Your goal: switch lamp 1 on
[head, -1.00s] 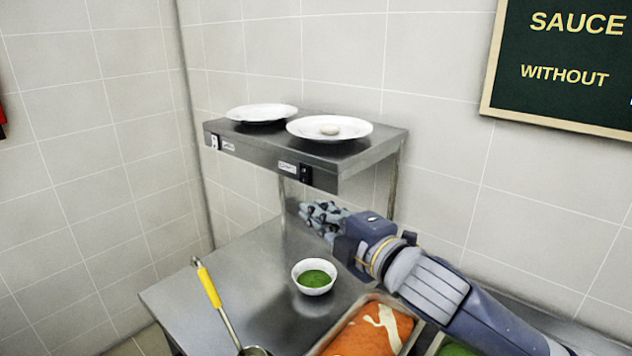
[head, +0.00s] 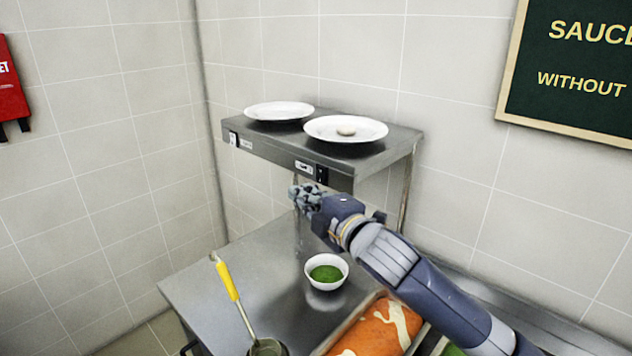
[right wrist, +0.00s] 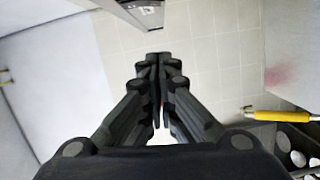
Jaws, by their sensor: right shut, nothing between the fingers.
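A steel shelf (head: 375,160) with two switches on its front edge stands over the counter in the head view. A light switch (head: 233,139) is at its left end and a dark switch (head: 322,174) is further right. Each has a small label beside it, too small to read, so I cannot tell which is lamp 1. No lamp glow is evident. My right gripper (head: 303,197) is just below the shelf's front edge, near the dark switch and apart from it. In the right wrist view its fingers (right wrist: 158,90) are shut and empty. My left gripper is out of view.
Two white plates, a left one (head: 279,111) and a right one (head: 372,131), sit on the shelf. Below are a bowl of green sauce (head: 326,273), a yellow-handled ladle (head: 228,281) and an orange food tray (head: 340,343). The counter's left part (head: 215,270) is mostly clear.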

